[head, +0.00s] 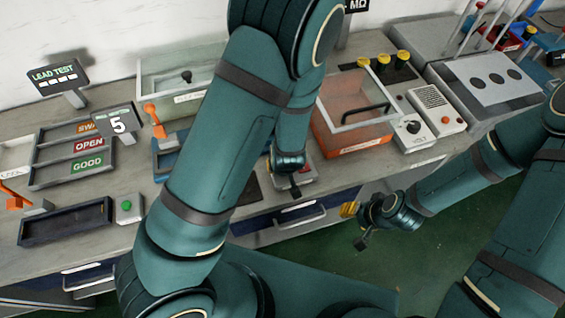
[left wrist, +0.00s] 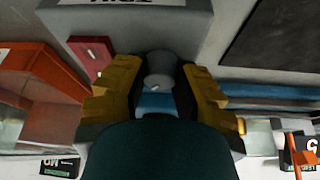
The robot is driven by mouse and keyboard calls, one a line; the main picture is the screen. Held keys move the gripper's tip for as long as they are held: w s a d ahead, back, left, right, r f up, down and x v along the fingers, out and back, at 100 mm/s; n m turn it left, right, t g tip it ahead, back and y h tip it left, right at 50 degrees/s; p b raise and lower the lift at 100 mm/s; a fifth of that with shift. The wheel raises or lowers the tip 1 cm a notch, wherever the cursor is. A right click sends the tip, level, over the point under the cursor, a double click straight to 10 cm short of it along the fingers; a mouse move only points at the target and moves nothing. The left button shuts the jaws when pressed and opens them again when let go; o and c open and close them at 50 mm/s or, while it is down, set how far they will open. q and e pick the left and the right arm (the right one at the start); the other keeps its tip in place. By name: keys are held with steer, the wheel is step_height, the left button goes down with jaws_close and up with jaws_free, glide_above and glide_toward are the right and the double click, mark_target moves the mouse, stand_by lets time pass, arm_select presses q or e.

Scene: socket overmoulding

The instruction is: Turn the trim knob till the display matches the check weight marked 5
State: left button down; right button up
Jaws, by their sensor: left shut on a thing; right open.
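The grey trim knob (left wrist: 158,72) sits between the yellow fingers of my left gripper (left wrist: 158,88), which is shut on it. Beside it is a grey housing (left wrist: 215,22) with upside-down lettering, apparently TRIM. In the head view my left arm hides most of this spot, and my left gripper (head: 288,180) shows only partly. A dark panel marked 5 (head: 118,122) stands on the bench at left; I cannot tell whether it is the display. No check weight is clearly seen. My right gripper (head: 357,224) is open and empty, in front of the bench.
Trays labelled OPEN and GOOD (head: 60,176), a dark tray (head: 38,228) and a green button (head: 126,206) are at left. An orange clear-lidded box (head: 330,136) and a white unit with a dial (head: 405,143) stand right of my left arm. Green floor lies below the bench front.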

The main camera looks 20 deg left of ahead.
stand_by(0.4)
arm_select(q)
steer(key=c, duration=0.7)
jaws_free()
